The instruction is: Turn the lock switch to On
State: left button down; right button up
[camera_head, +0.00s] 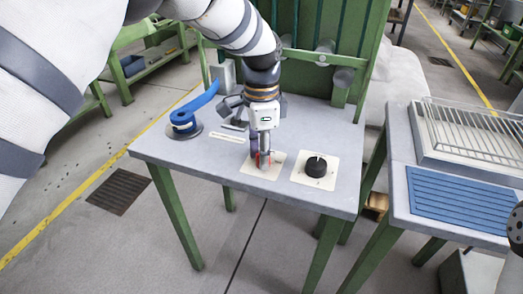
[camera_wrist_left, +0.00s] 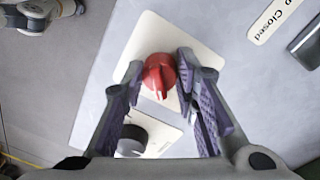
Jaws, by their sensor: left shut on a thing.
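The lock switch is a red knob (camera_wrist_left: 159,73) on a cream plate (camera_head: 268,174) on the grey table. My left gripper (camera_head: 263,161) points down at it, and its fingers stand on both sides of the knob. The left wrist view shows the purple-padded fingers of the left gripper (camera_wrist_left: 162,80) shut on the knob. The knob's raised ridge points toward the bottom of that view. In the head view, the fingers hide most of the knob. No On or Off lettering by it is readable. My right gripper is not in view.
A black knob (camera_head: 316,166) on its own cream plate stands to the right. A blue lever (camera_head: 196,107) is at the table's left, near a label strip (camera_head: 230,137). A green frame (camera_head: 327,48) rises behind. Another table (camera_head: 399,181) with a wire rack (camera_head: 470,118) stands at the right.

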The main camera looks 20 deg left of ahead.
pick_arm(q)
jog(key=n+p, duration=0.1)
jog(key=n, duration=0.3)
jog(key=shift+n, duration=0.3)
jog(key=shift+s+n, duration=0.1)
jog(key=shift+n, duration=2.3)
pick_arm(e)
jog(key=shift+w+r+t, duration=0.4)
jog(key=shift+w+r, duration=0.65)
pick_arm(q)
jog(key=shift+f, duration=0.1)
jog(key=c, duration=1.3)
grip_release()
jog(key=r, duration=1.2)
jog(key=shift+a, duration=0.3)
